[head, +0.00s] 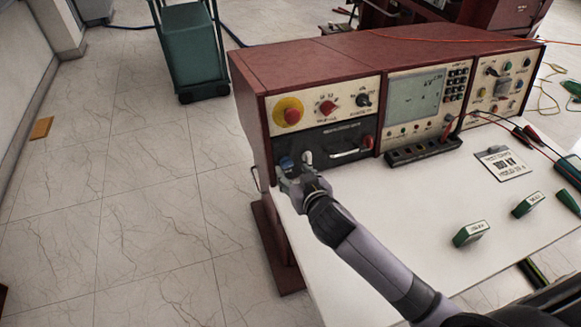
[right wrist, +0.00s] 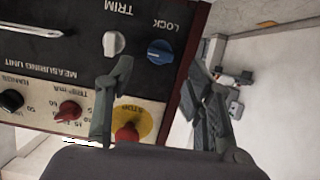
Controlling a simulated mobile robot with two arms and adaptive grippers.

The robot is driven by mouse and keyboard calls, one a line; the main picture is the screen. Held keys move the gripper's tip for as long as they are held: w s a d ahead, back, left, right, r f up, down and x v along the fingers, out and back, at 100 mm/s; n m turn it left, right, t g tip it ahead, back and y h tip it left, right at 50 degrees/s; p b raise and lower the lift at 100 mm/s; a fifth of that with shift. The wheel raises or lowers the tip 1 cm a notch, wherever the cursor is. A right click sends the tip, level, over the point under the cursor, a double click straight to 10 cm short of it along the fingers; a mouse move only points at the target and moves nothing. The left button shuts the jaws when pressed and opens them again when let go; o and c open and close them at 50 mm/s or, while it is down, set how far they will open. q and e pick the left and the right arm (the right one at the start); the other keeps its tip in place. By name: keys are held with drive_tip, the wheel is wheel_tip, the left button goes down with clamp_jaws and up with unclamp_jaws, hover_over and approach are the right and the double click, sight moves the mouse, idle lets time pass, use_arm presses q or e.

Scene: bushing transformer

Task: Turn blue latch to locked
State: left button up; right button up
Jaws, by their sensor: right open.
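The blue latch (right wrist: 160,53) is a round knob on the dark measuring unit panel, beside the word LOCK, which appears upside down in the right wrist view. In the head view the blue latch (head: 286,163) shows at the panel's lower left, just beyond my right gripper (head: 299,179). In the right wrist view my right gripper (right wrist: 161,62) is open, with one finger on each side of the latch in the picture. I see no finger touching it. The latch's exact turn angle is hard to tell. My left gripper is not in view.
A white TRIM knob (right wrist: 114,44) sits close beside the latch, near one finger. A red stop button on a yellow disc (right wrist: 128,132) and a red dial (right wrist: 69,111) are on the adjoining cream panel. A drawer-like handle (head: 351,153) is to the right. The white tabletop (head: 400,215) is partly clear.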

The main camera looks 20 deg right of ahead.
sight(288, 165)
drive_tip(key=shift+x, duration=1.8)
clamp_jaws()
